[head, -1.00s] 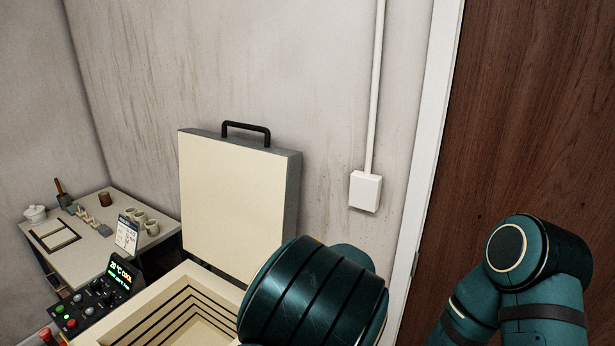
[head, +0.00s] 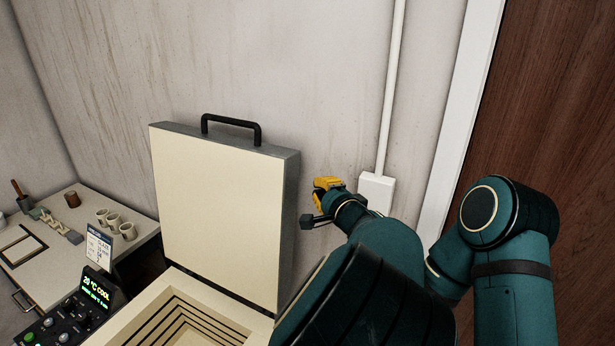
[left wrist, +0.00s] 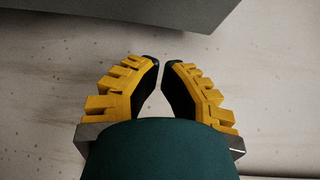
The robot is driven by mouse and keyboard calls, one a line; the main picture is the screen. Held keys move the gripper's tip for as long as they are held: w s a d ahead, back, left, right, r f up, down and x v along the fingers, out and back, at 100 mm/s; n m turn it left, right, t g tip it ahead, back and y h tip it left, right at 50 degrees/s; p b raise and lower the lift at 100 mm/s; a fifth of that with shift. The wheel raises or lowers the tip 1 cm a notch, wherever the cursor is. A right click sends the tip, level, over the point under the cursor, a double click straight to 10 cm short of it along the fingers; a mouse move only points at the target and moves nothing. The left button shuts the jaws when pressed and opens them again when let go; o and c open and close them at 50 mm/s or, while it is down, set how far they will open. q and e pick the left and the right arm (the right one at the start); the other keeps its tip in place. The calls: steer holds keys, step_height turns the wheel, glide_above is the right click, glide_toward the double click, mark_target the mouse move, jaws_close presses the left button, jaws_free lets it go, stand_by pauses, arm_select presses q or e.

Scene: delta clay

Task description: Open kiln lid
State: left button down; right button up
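The kiln lid (head: 217,215) stands upright at the back of the kiln (head: 140,325) in the head view, its cream inner face toward me. Its black handle (head: 231,129) is on the top edge. The stepped kiln chamber is visible below. My left gripper (head: 322,190), with yellow fingers, is right of the lid near the wall, apart from the handle. In the left wrist view its fingertips (left wrist: 161,62) nearly meet, with nothing between them. A dark grey surface, perhaps the lid's edge (left wrist: 120,12), crosses the top there. My right gripper is not in view.
The wall stands close behind the lid, with a white box (head: 376,190) and conduit just right of my left gripper. A control panel (head: 75,315) is at the kiln's left. A side table (head: 60,262) holds cups and tools. A brown door (head: 550,90) is at right.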

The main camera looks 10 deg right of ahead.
mark_target(306, 175)
arm_select(q)
steer(key=x, duration=0.9)
steer(key=shift+s, duration=0.1)
steer(key=shift+s+a, duration=0.1)
steer(key=shift+s, duration=0.05)
steer(key=s+a+r+n+t+b, duration=0.1)
steer(key=s+a+n+t+b, duration=0.1)
steer(key=s+a+b, duration=0.5)
steer(key=s+a+n, duration=0.1)
steer(key=s, duration=0.4)
steer(key=shift+s+a+r+y, duration=0.2)
steer(key=shift+r+y, duration=0.1)
steer(key=shift+y, duration=0.1)
